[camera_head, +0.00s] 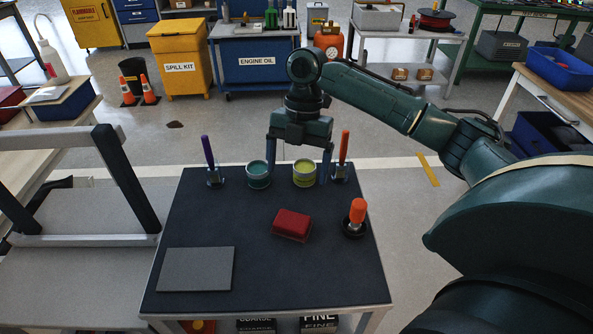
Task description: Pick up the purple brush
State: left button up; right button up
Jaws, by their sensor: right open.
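The purple brush (208,154) stands upright at the back left of the dark-topped table (200,216), with its handle up and its base on the table. My right gripper (299,172) points down over the back of the table. An orange brush (343,148) stands at the back right, close to the right finger. My left gripper is not in the picture.
A teal can (258,174) and a yellow-green can (304,173) stand at the back middle. A red block (292,225), an orange-handled tool (357,214) in a black round base and a grey flat plate (196,269) lie nearer. The table's middle left is clear.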

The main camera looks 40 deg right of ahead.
aim_at(213, 172)
jog(key=k, duration=1)
